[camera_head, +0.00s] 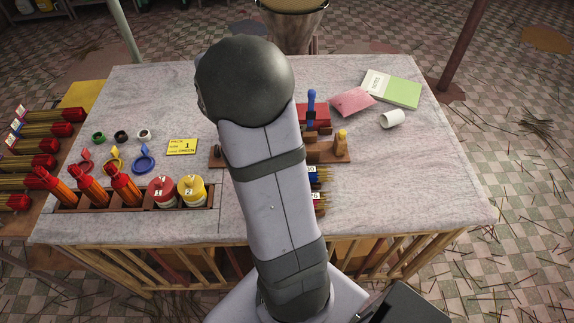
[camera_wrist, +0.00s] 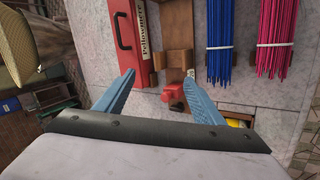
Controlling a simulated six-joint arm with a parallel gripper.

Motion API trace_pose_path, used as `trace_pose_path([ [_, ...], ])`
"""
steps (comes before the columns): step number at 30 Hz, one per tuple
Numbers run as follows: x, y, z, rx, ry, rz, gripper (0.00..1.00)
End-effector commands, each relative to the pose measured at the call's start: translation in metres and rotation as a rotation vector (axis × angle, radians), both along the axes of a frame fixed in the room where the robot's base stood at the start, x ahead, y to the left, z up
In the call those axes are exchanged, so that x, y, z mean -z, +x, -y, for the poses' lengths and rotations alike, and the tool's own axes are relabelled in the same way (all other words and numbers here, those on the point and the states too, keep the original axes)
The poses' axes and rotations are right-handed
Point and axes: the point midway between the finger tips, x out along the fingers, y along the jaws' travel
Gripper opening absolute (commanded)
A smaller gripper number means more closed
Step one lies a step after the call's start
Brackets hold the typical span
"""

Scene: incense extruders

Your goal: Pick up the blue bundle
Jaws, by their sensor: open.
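The blue bundle (camera_wrist: 219,55) of thin sticks lies on the table in the wrist view, right of my gripper (camera_wrist: 160,75). A pale band wraps it. My gripper is open and empty, its two blue-grey fingers spread on either side of a wooden block and a small red part. The blue bundle is outside the fingers, apart from the right one. In the head view only an end of the blue bundle (camera_head: 314,178) shows beside my arm, which hides the rest and my gripper.
A pink bundle (camera_wrist: 274,45) lies right of the blue one. A red lettered box (camera_wrist: 131,40) and a wooden block (camera_wrist: 179,25) stand near the fingers. A rack (camera_head: 130,203) holds orange tubes and jars at the left. The table's right front (camera_head: 420,190) is clear.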

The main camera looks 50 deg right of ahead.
Motion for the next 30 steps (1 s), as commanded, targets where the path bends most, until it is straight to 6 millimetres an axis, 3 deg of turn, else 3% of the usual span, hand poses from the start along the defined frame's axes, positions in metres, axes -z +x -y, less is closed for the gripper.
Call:
trace_pose_path([
  [1,0.026,-0.025,0.0,-0.018,-0.008,-0.1,0.62],
  [3,0.046,-0.055,-0.002,-0.05,-0.017,-0.226,0.62],
  [6,0.064,-0.087,-0.005,-0.088,-0.018,-0.359,0.62],
  [9,0.071,-0.105,-0.007,-0.111,-0.016,-0.43,0.62],
  [30,0.094,-0.111,0.005,-0.119,-0.016,-0.454,0.62],
])
